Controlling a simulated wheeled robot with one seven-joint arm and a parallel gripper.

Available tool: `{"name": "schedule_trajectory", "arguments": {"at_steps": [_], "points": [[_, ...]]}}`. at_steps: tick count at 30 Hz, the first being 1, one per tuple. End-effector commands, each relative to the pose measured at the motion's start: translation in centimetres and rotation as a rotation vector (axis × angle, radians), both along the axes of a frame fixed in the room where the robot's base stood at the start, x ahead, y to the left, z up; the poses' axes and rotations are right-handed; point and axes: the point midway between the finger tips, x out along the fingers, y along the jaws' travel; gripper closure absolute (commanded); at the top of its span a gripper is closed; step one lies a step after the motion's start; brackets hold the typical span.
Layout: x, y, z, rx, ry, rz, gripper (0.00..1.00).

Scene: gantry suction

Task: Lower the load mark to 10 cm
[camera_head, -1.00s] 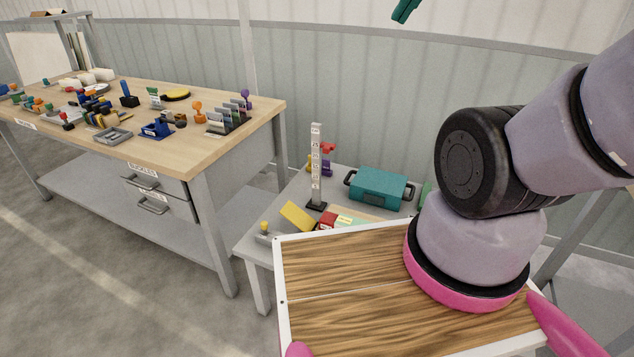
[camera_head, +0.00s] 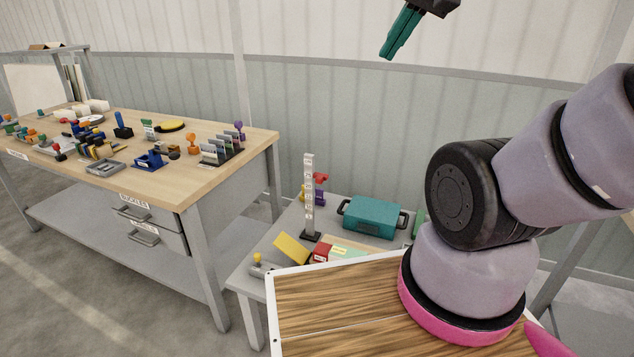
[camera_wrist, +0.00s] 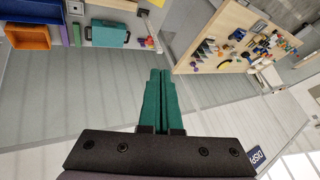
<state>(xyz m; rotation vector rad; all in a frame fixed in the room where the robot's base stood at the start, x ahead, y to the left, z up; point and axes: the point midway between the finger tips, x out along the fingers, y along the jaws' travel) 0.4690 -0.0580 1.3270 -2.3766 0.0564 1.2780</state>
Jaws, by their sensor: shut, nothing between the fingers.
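An upright white post with a printed scale (camera_head: 308,195) stands on a dark base on the low grey table, right of the workbench. Its figures are too small to read, and I cannot make out a load or a load mark. My gripper (camera_head: 386,57) has teal fingers and hangs high above the low table at the top of the head view. In the wrist view its fingers (camera_wrist: 160,72) lie together, empty, and point toward the wall and tables. It touches nothing.
A cluttered wooden workbench (camera_head: 225,180) stands left. An orange bin (camera_wrist: 27,37) shows in the wrist view.

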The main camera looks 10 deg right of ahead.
Motion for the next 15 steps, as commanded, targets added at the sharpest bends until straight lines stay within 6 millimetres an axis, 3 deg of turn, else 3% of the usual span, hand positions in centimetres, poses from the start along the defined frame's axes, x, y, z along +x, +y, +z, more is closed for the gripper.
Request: {"name": "schedule_trajectory", "arguments": {"at_steps": [1,3,5,15], "points": [[0.0,0.0,0.0,0.000,0.000,0.000,0.85],[0.2,0.0,-0.1,-0.006,0.007,0.005,0.58],[0.5,-0.1,-0.3,-0.020,0.023,0.017,0.38],[5.8,-1.7,-4.5,-0.275,0.263,0.210,0.38]]}}
